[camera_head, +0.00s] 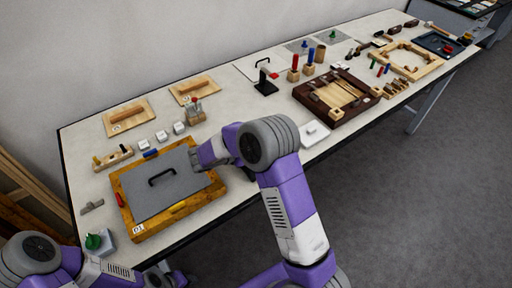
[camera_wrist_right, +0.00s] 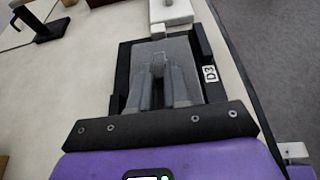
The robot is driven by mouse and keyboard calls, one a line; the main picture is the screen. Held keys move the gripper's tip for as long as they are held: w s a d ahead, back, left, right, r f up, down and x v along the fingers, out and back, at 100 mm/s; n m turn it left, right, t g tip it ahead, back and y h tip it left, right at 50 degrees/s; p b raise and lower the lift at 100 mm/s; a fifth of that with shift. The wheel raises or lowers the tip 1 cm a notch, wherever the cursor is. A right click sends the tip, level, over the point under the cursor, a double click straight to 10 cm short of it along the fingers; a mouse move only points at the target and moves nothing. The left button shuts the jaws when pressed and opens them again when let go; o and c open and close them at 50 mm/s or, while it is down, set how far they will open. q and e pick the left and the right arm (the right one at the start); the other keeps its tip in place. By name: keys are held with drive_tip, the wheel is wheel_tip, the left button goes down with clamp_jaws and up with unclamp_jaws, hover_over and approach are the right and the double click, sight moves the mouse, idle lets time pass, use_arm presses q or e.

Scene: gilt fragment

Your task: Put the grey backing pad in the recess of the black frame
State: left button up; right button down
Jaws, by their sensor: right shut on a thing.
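In the right wrist view my right gripper (camera_wrist_right: 164,88) is shut on the grey backing pad (camera_wrist_right: 187,62), at a raised grip in its middle. The pad lies within the outline of the black frame (camera_wrist_right: 216,92), which bears a D3 label on its right side. I cannot tell whether the pad rests on the recess floor or is slightly above it. The pad's near edge is hidden by my gripper body. In the head view my right arm hides the frame, the pad and the fingertips. My left arm shows at the lower left, with its fingers out of view.
Close by, a white plate (camera_head: 313,133) and a black stand (camera_head: 265,87) are on the table. A wooden D1 board (camera_head: 178,212) with a grey panel (camera_head: 180,182) and black handle lies left. A dark red tray (camera_head: 345,112) is farther right. The table's front edge is close.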

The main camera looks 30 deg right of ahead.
drive_tip(key=shift+f+b, duration=0.3)
drive_tip(key=shift+f, duration=0.25)
drive_tip(key=c, duration=1.1)
unclamp_jaws()
drive_tip(key=shift+r, duration=0.1)
drive_tip(key=shift+r, duration=0.25)
drive_tip(key=w+p+v, duration=0.1)
drive_tip(key=p+v, duration=0.1)
drive_tip(key=v, duration=1)
drive_tip(key=shift+s+r, duration=0.3)
drive_tip(key=shift+s, duration=0.15)
